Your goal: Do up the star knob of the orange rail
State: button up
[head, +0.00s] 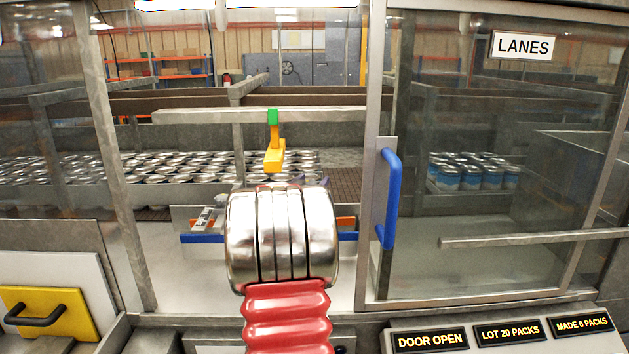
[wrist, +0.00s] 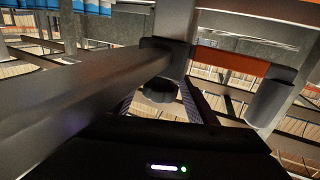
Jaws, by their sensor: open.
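In the wrist view the orange rail (wrist: 232,61) runs from upper centre to the right. A dark knob (wrist: 160,91) sits below a grey post near the picture's middle, left of the rail's visible orange part. My gripper (wrist: 158,102) is open, with one ridged finger on each side of the knob. I cannot tell whether either finger touches it. In the head view short orange parts of the rail (head: 346,223) show beside my arm, above a blue rail (head: 203,239). My arm hides the knob and gripper there.
A grey bar (wrist: 95,100) crosses the wrist view close on the left. In the head view, the doorway is open between a left post (head: 126,190) and a door with a blue handle (head: 389,198). A yellow hanging piece (head: 275,158) is above my arm; many cans (head: 150,168) stand behind.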

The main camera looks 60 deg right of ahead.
jog(key=shift+w+d, duration=0.1)
jog(key=shift+d, duration=1)
jog(key=shift+c, duration=0.3)
jog(key=c, duration=1)
jog(key=shift+r+m+g, duration=0.1)
jog(key=shift+m+g, duration=0.4)
jog(key=shift+g, duration=0.1)
jog(key=shift+s+m+g, duration=0.3)
jog(key=shift+m+g, duration=0.2)
jog(key=shift+g, duration=0.35)
jog(key=shift+s+m+g, duration=0.25)
jog(key=shift+m+g, duration=0.25)
jog(key=shift+g, duration=0.35)
jog(key=o, duration=1.1)
jog(key=shift+c, duration=0.2)
